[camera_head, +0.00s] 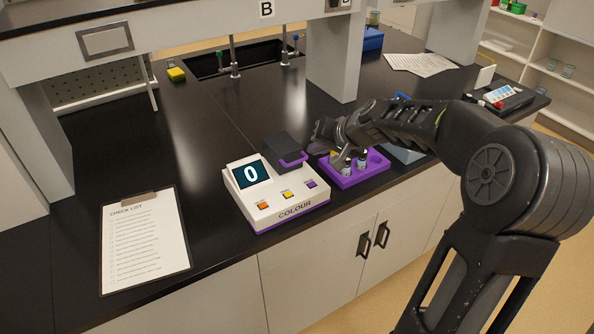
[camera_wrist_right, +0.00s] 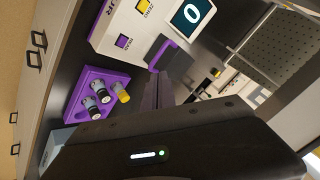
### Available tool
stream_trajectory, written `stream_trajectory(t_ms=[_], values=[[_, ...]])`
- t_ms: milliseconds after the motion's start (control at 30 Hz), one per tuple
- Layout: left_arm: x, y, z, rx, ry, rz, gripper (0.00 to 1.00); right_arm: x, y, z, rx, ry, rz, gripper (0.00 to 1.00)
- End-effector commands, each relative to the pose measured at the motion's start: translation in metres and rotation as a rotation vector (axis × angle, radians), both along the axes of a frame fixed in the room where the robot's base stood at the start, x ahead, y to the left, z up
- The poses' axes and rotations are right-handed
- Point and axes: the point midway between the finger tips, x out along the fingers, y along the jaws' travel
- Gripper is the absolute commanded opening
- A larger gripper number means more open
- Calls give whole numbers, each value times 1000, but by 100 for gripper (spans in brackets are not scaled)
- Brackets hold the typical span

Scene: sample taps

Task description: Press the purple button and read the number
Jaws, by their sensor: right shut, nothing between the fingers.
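The white colour meter (camera_head: 245,201) stands on the dark counter. Its screen (camera_head: 251,174) reads 0. Along its front are an orange button, a yellow button (camera_head: 288,195) and the purple button (camera_head: 310,184) at the right end. The purple button also shows in the right wrist view (camera_wrist_right: 122,41), uncovered. My right gripper (camera_head: 322,130) is shut and empty, above the counter just right of the meter's dark lid. Its fingers (camera_wrist_right: 158,92) show in the right wrist view, apart from the button. My left gripper is not in view.
A purple rack (camera_head: 347,180) with several vials stands right of the meter, below my right arm. The dark lid (camera_head: 281,148) with a purple handle rises at the meter's back. A checklist clipboard (camera_head: 145,240) lies left. A sink (camera_head: 260,55) is behind; counter between is clear.

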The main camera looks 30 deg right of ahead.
Motion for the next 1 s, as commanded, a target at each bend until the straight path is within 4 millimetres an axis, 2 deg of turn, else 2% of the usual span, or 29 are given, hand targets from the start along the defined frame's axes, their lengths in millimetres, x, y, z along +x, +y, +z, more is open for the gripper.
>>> stream_trajectory(t_ms=[567, 767, 1000], values=[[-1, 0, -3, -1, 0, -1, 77, 0, 0, -5, 1, 1, 1, 0], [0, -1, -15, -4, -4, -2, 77, 0, 0, -23, 2, 2, 0, 0], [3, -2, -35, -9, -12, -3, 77, -1, 0, -55, 2, 2, 0, 0]])
